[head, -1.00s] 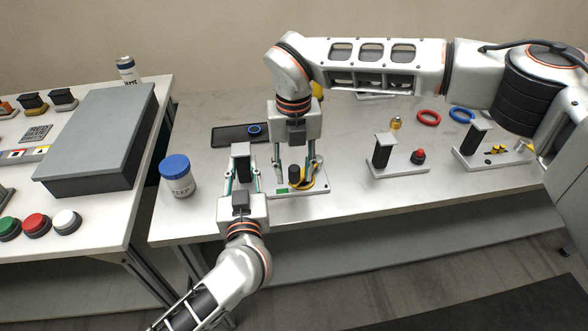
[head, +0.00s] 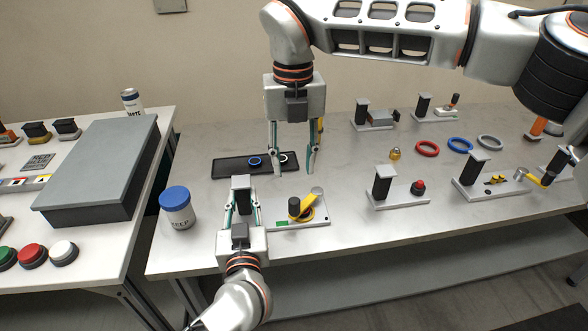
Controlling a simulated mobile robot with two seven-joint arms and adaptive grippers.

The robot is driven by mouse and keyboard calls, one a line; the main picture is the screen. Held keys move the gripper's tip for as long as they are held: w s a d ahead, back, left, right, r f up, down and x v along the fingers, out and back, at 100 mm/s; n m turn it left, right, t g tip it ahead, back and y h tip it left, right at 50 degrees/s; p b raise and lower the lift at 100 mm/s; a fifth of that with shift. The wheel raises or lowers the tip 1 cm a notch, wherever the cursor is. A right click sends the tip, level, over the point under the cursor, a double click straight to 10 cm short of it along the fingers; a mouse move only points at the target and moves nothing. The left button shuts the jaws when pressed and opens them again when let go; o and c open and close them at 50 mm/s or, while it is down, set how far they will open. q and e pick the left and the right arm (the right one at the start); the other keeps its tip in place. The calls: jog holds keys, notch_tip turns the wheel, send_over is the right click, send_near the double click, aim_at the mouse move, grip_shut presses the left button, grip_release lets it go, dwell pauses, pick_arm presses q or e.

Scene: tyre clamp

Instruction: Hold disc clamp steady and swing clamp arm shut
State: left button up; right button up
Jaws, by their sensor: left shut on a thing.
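The disc clamp (head: 318,219) is a light plate near the table's front edge. It carries a black cylinder and a yellow ring, with a green mark at its left. Its yellow clamp arm (head: 308,203) with a grey end points up and right, beside the black cylinder. My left gripper (head: 242,196) is shut on the clamp's black, grey-topped post (head: 243,203) at the left end. My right gripper (head: 293,168) is open and empty, raised behind the clamp and apart from it.
A black tray (head: 228,167) with a blue ring and a white ring lies behind. A blue-lidded jar (head: 177,208) stands left. Other post fixtures (head: 405,198), several loose rings (head: 427,149) and a lever fixture (head: 493,188) stand right. A grey box (head: 105,160) sits on the left table.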

pick_arm(q)
jog(key=o, duration=1.1)
